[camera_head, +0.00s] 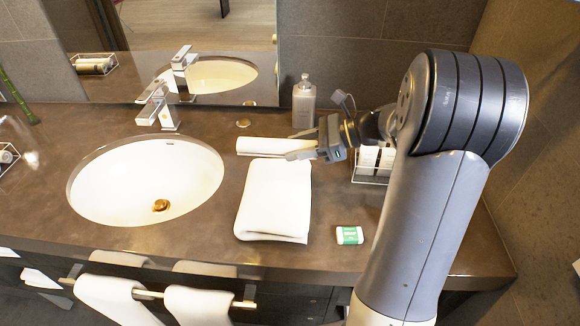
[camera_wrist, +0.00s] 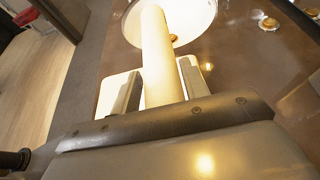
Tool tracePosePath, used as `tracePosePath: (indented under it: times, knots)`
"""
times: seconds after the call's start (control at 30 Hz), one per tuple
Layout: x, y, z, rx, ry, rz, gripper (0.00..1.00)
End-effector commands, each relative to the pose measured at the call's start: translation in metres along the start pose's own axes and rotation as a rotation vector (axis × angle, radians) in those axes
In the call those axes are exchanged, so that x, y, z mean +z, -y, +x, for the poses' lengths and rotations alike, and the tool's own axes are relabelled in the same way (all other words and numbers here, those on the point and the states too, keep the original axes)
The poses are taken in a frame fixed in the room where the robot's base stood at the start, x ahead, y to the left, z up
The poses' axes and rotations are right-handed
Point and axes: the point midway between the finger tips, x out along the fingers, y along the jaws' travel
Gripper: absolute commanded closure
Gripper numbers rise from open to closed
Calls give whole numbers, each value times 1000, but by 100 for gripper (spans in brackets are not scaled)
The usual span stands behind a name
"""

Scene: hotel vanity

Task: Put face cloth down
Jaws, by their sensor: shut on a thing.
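The face cloth (camera_head: 262,146) is a white roll lying level across the picture, just behind the folded white towel. My gripper (camera_head: 303,148) is shut on its right end. In the wrist view the face cloth (camera_wrist: 158,50) runs out from between the two fingers of my gripper (camera_wrist: 160,88), pointing toward the basin. The fingers hide its near end. I cannot tell whether the roll touches the counter or hangs slightly above it.
The folded towel (camera_head: 272,205) lies on the brown counter (camera_head: 205,230). The white basin (camera_head: 140,185) and faucet (camera_head: 160,105) are left. A soap dispenser (camera_head: 304,103) stands behind my gripper. A wire basket (camera_head: 370,180) and a green-white soap box (camera_head: 349,235) are right.

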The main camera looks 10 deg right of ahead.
Motion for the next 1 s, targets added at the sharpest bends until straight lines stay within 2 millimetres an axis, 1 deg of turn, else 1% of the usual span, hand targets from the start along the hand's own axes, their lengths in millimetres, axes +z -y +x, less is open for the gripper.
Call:
tracePosePath:
  times: [0.03, 0.1, 0.27, 0.43, 0.5, 0.73, 0.87, 0.9, 1.0]
  knots:
    - [-9, 0, 4, 2, 1, 5, 79]
    - [-16, 0, 7, 1, 1, 3, 79]
    - [-26, 0, 11, 0, 1, 1, 79]
    - [-49, 0, 20, 2, 1, 4, 79]
    - [-55, 0, 23, 1, 0, 2, 79]
    - [-55, 0, 23, 0, 0, -1, 79]
    - [-59, 0, 24, 0, 0, -1, 79]
    - [-58, 0, 24, 0, 0, -1, 55]
    - [-58, 0, 24, 0, 0, -1, 47]
